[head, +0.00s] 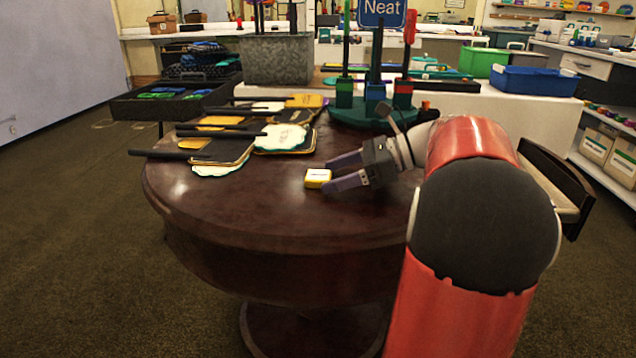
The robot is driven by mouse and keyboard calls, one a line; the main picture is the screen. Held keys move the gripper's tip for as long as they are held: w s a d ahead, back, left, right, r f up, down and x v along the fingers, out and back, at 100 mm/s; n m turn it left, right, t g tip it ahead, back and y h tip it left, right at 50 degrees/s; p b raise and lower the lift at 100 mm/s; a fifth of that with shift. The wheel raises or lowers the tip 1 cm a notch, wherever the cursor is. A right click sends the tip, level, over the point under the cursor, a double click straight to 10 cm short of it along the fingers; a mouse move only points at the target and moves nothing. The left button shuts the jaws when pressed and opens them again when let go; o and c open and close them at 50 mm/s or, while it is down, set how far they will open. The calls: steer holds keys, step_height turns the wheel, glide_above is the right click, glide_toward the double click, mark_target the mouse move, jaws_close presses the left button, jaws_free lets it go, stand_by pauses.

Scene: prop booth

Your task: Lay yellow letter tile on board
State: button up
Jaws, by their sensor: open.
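A small yellow letter tile (317,178) lies on the round dark wooden table (260,215), right of its middle. Its letter is too small to read. My gripper (331,173) reaches in from the right, low over the table, with its two grey fingers apart. The tile is at the fingertips; I cannot tell whether either finger touches it. Several flat boards with black handles (222,150) lie in an overlapping pile on the table's left half, some black, some pale or yellow. I cannot tell which one is the task's board.
A dark green stand (375,115) with upright posts and a blue "Neat" sign stands at the table's back. A grey bin (278,60) and a white counter (450,95) with blue and green boxes are behind. The table's front left is clear.

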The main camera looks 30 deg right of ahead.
steer(key=shift+w+a, duration=0.1)
steer(key=shift+a, duration=0.05)
steer(key=c, duration=1.1)
